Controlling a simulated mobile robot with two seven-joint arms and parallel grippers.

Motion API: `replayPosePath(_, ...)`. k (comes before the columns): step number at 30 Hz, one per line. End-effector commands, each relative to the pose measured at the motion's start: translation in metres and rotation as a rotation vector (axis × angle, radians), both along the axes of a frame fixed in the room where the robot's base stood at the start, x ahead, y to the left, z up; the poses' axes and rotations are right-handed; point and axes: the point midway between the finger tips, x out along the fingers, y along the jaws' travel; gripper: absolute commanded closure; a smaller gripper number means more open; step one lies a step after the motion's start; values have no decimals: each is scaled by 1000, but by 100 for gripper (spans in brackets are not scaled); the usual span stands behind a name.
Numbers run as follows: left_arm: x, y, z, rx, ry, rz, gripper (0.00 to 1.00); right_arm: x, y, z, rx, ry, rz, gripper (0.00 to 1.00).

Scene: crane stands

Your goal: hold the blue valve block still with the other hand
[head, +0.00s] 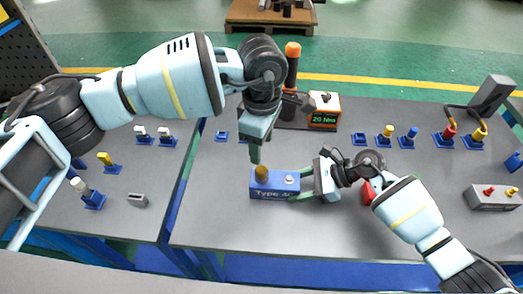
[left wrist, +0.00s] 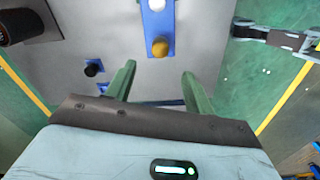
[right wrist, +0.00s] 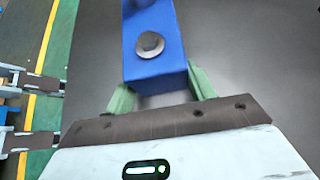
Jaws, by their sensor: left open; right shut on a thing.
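The blue valve block (head: 268,190), labelled "Type 4", lies on the grey table near its front edge. It carries a brass-yellow knob (head: 261,173) on its left part and a silver round fitting (head: 289,180) on its right part. My right gripper (head: 304,187) is shut on the block's right end; the right wrist view shows its green fingers on both sides of the blue body (right wrist: 155,68). My left gripper (head: 257,152) is open and empty above the yellow knob, pointing down. In the left wrist view the knob (left wrist: 160,47) lies ahead of the open fingers.
An orange-handled tool (head: 292,62) stands behind my left gripper, beside an orange box reading "20 Nm" (head: 324,111). Several small blue stands with coloured fittings (head: 408,138) line the table's back right. A grey box with red knobs (head: 492,197) sits far right.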

Motion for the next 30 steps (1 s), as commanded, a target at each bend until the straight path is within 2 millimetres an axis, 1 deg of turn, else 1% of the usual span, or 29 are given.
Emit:
replayPosePath(1,1,0,12,-1,-5,-1,47,1,0,1,2,-1,0,76)
replayPosePath(6,0,0,45,0,-3,-1,47,1,0,1,1,-1,0,76)
replayPosePath(12,0,0,71,0,-2,0,47,1,0,1,2,-1,0,76)
replayPosePath(18,0,0,80,1,0,0,47,1,0,1,2,-1,0,76)
replayPosePath(25,0,0,80,1,0,0,47,1,0,1,2,-1,0,76)
replayPosePath(26,0,0,80,1,0,0,47,1,0,1,2,-1,0,42)
replayPosePath(30,0,0,80,1,0,0,47,0,0,1,1,-1,0,23)
